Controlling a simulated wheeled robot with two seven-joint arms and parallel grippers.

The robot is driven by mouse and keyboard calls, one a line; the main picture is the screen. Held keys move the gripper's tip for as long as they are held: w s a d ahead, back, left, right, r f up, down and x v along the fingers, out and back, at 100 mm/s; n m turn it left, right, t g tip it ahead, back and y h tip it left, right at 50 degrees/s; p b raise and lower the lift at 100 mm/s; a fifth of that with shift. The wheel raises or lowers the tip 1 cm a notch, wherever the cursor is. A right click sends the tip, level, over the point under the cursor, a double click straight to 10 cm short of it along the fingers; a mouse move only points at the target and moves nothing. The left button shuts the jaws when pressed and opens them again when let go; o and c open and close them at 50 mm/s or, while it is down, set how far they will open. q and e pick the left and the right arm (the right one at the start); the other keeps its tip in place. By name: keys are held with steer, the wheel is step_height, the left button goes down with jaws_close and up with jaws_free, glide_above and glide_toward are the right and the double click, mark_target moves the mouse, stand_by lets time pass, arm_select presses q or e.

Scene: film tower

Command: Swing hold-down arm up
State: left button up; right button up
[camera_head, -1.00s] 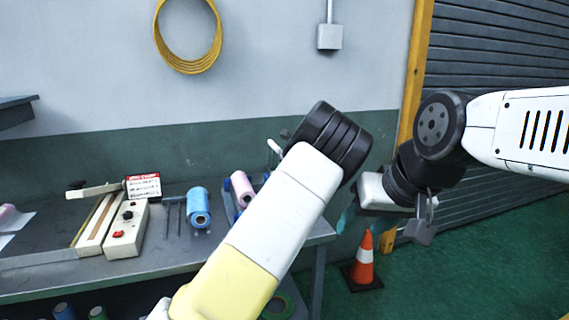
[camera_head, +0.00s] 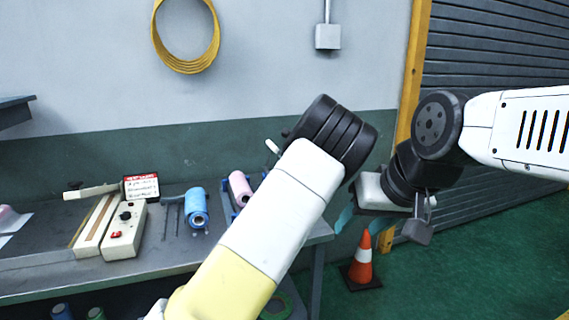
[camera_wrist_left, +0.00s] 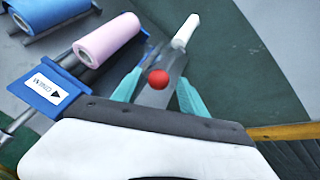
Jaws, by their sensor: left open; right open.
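A bar with a red ball (camera_wrist_left: 157,79) and a white end (camera_wrist_left: 185,32), which looks like the hold-down arm, shows in the left wrist view. The white end also shows in the head view (camera_head: 272,146), beside my left wrist. My left gripper (camera_wrist_left: 160,92) is open, its teal fingers on either side of the bar near the red ball; I cannot tell whether they touch it. In the head view my left arm hides this gripper. A pink roll (camera_wrist_left: 110,38) lies beside it on a blue stand (camera_wrist_left: 48,88). My right gripper (camera_head: 362,222) is open and empty, off the table's right end.
On the table (camera_head: 170,262) are a blue roll (camera_head: 196,207), a white control box (camera_head: 124,229) and a red-and-white box (camera_head: 141,187). An orange cone (camera_head: 362,262) stands on the green floor. The floor further right is clear.

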arm_select(q)
steer(key=v, duration=0.6)
steer(key=s+a+n+g+h, duration=0.35)
steer(key=s+a+n, duration=0.8)
steer(key=a, duration=0.45)
steer(key=s+a+r+n+h, duration=0.1)
steer(key=s+n, duration=0.6)
steer(key=s, duration=0.9)
steer(key=s+a+r+n+h, duration=0.1)
steer(key=s+n, duration=0.6)
steer(key=s, duration=1)
step_height(320, 180, up, 2)
steer(key=shift+s+a+g+h, duration=0.15)
steer(key=shift+a+g+h, duration=0.25)
steer(key=shift+h, duration=0.25)
